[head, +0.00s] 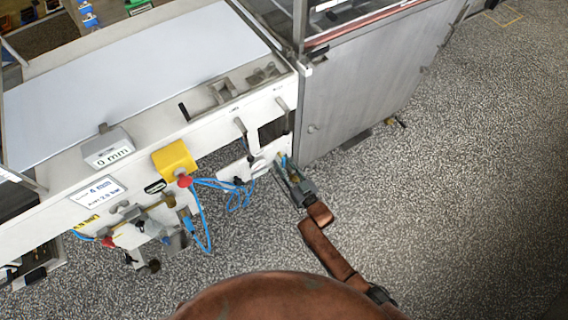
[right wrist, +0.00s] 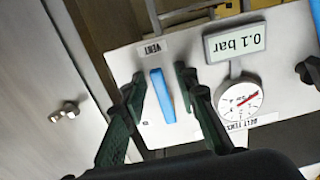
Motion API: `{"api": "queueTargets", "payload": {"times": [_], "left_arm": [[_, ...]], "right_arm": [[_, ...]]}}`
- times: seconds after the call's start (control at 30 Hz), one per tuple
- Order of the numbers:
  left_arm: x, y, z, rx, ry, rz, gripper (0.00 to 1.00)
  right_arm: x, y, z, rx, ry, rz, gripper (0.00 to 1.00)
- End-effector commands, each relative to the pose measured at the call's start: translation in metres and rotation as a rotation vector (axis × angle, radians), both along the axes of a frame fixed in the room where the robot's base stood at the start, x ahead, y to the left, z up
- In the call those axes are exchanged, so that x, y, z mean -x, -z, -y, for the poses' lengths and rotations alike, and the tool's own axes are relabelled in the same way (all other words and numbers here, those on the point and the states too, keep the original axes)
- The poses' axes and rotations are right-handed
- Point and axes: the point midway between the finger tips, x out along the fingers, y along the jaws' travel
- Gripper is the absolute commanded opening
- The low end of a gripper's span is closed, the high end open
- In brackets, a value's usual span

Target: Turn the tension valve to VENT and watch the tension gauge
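In the right wrist view, the tension valve's blue handle (right wrist: 162,96) stands on a white panel, its upper end just below the VENT label (right wrist: 154,48). My right gripper (right wrist: 159,79) is open, with one dark green finger on each side of the handle and gaps visible. The tension gauge (right wrist: 240,101) is to the right, its red needle slanting to the picture's upper right. A display (right wrist: 235,42) above it reads 0.1 bar, upside down. In the head view, my right gripper (head: 293,179) is by the machine's lower front. My left gripper is not in view.
A grey cabinet (head: 365,95) stands right of the panel. A yellow box (head: 175,160) and looping blue hoses (head: 238,196) are on the left. A dark knob (right wrist: 308,71) is right of the gauge. The speckled floor (head: 470,200) at right is clear.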

Motion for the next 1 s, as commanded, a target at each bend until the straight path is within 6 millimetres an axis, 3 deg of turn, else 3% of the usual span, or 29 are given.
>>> {"api": "queueTargets", "payload": {"times": [0.27, 0.73, 1.0], "left_arm": [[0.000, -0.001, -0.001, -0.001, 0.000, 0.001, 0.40], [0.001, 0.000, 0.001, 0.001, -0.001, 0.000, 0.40], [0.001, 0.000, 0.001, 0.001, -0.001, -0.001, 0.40]], "right_arm": [[0.005, 0.001, 0.004, 0.001, 0.000, 0.000, 0.28], [0.077, 0.001, 0.056, 0.001, 0.001, -0.002, 0.28], [0.096, 0.000, 0.070, 0.000, 0.000, 0.000, 0.28]]}}
